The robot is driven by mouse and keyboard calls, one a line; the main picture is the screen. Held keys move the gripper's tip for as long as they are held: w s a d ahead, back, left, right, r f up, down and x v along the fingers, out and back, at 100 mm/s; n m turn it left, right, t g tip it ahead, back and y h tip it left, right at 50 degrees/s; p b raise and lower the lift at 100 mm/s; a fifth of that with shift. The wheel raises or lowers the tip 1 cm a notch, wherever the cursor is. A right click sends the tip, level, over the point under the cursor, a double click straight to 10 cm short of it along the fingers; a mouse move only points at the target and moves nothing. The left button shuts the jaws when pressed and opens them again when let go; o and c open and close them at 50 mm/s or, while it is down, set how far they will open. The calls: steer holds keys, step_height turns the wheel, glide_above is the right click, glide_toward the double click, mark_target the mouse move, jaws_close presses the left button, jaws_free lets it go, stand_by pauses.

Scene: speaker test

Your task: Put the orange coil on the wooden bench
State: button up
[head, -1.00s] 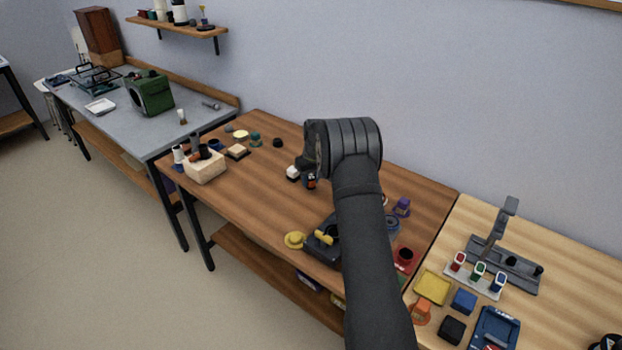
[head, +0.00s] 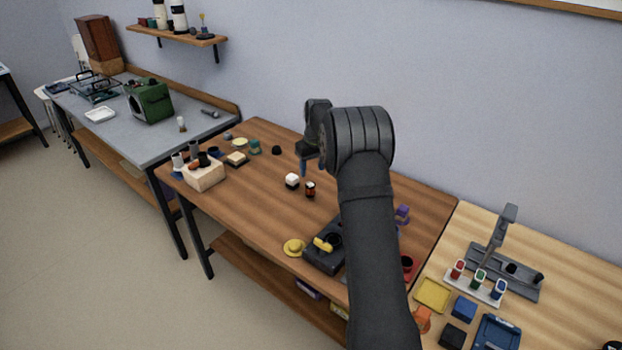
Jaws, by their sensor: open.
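My dark arm hides part of the bench to the right.
A black device with a yellow part (head: 325,258) and a yellow round piece (head: 293,247) are near the front edge. A pale block holder (head: 205,178) stands at the left end. A lighter bench (head: 570,270) with trays adjoins at right. The bench's middle left is clear.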

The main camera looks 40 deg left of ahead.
mark_target(311, 185)
steer(key=shift+o, duration=0.3)
steer(key=shift+d+r, duration=0.2)
steer(key=shift+r, duration=1.15)
steer(key=shift+s+r, duration=0.1)
steer(key=f, duration=0.3)
steer(key=f+y, duration=0.1)
steer(key=f, duration=0.2)
steer(key=a+f+y, duration=0.1)
steer(key=f, duration=0.1)
steer(key=shift+f+t, duration=0.4)
steer(key=shift+x, duration=2.8)
steer(key=shift+d+y, duration=0.15)
steer(key=shift+y, duration=0.15)
steer(key=c, duration=1.1)
